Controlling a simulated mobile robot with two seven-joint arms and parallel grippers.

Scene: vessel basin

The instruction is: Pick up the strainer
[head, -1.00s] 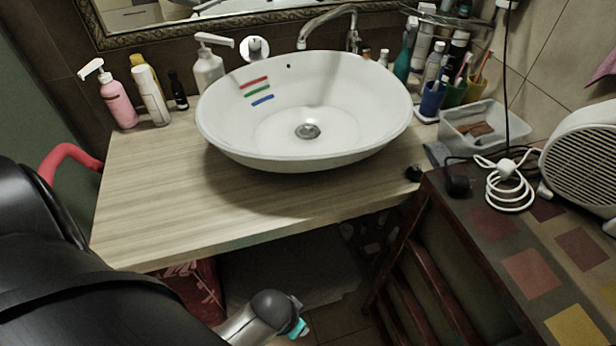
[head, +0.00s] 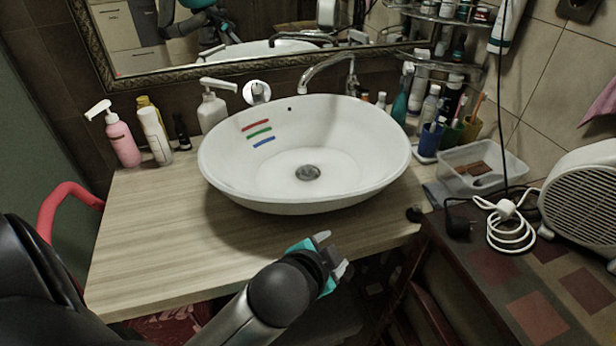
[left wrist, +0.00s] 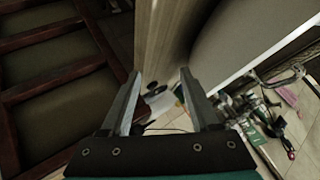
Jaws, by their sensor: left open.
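The strainer (head: 308,173), a small round metal piece, sits at the drain in the bottom of the white oval basin (head: 230,178). Nothing covers it in the head view. My left gripper (head: 336,262) is in front of the basin, near the counter's front edge, apart from the strainer. In the left wrist view its two fingers (left wrist: 160,75) are spread with nothing between them. The strainer cannot be made out in that view. My right gripper is not in view.
The faucet (head: 350,75) arches over the basin's back rim. Bottles (head: 155,135) stand at the left and cups (head: 432,135) at the right. A clear tray (head: 483,183) and a white cable (head: 512,232) lie at the right. The counter's left front (head: 150,250) is clear.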

